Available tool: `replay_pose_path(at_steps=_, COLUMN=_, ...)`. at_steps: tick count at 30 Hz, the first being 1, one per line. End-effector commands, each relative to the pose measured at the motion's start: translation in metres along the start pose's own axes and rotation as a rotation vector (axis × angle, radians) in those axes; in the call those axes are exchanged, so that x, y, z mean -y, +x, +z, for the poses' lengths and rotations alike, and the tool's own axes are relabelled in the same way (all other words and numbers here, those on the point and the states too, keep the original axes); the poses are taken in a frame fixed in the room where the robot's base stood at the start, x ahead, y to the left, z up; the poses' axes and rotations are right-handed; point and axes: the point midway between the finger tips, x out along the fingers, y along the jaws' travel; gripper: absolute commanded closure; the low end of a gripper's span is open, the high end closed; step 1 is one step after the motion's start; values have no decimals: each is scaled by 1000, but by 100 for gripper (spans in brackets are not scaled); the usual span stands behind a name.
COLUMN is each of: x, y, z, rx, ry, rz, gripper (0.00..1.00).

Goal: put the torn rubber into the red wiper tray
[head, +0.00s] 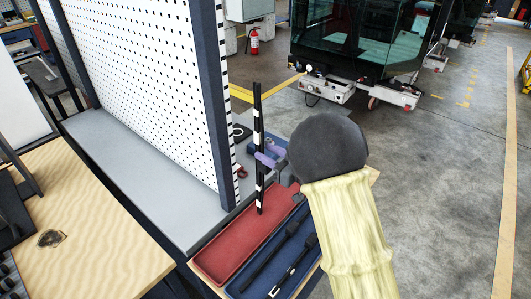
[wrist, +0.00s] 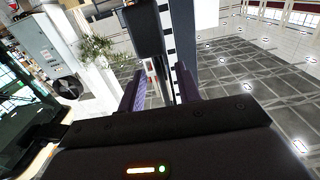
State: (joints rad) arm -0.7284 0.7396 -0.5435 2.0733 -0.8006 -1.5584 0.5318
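A long thin black strip with white bands (head: 259,190), which I take for the torn rubber, stands upright in the air; I cannot make out a tear. My gripper (head: 265,157), with purple fingers, is shut on it around its middle. The strip's lower end shows over the far part of the red wiper tray (head: 217,268), and I cannot tell whether it touches. The red tray looks empty where it shows. In the wrist view the purple fingers of my gripper (wrist: 160,92) have a dark narrow piece between them.
A blue tray (head: 309,270) with black wiper pieces (head: 270,262) lies right beside the red tray. A white pegboard with a dark post (head: 208,90) rises just left of the strip. A wooden table (head: 95,225) stands at the left. Open floor lies to the right.

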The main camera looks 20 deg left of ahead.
Motion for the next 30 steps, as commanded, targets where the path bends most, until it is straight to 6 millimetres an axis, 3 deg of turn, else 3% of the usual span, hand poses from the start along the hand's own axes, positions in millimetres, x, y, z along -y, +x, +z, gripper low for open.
replay_pose_path(at_steps=15, x=-1, y=-96, z=2, rx=-3, ry=1, rz=4, gripper=66)
replay_pose_path(at_steps=20, x=0, y=-105, z=1, rx=-2, ry=1, rz=1, gripper=66)
replay_pose_path(at_steps=30, x=0, y=-105, z=0, rx=-2, ry=1, rz=0, gripper=66)
